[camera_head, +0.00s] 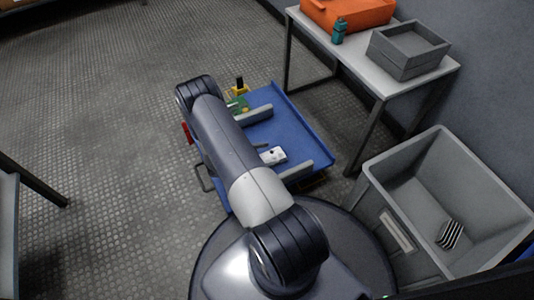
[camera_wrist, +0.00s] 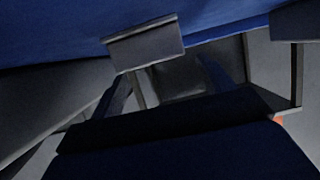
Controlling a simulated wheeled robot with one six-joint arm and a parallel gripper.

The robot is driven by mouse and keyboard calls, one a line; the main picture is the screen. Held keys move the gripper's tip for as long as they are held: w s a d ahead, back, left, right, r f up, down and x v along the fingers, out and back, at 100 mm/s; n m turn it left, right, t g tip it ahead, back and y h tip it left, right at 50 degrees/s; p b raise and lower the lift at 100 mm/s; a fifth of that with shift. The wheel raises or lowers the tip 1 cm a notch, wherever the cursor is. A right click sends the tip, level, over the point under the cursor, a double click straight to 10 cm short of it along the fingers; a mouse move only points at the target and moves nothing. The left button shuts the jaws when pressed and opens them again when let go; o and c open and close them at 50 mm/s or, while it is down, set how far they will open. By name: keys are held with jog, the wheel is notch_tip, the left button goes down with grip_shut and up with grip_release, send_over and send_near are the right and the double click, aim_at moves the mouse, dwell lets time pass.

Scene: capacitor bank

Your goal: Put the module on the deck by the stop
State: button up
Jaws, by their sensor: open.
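The blue deck (camera_head: 297,123) is low on the floor, with a raised rim along its right side. Two grey blocks stand on it, an upper one (camera_head: 254,115) and a lower one (camera_head: 297,171); I cannot tell which is the stop. A small white piece with dark marks (camera_head: 274,155), possibly the module, lies between them beside my arm. In the wrist view, my gripper (camera_wrist: 162,72) shows in dark shade as two separated fingers, open, with nothing clear between them. A grey block (camera_wrist: 146,46) is just beyond. My arm hides the gripper in the head view.
A green piece (camera_head: 237,104) and a yellow piece with a black top (camera_head: 240,88) are at the deck's upper end. A table (camera_head: 365,72) carries an orange case, a teal bottle and a grey tray. A large grey bin (camera_head: 437,205) stands at right.

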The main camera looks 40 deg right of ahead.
jog(key=p+v, duration=0.4)
jog(key=v, duration=0.8)
jog(key=shift+r, duration=0.25)
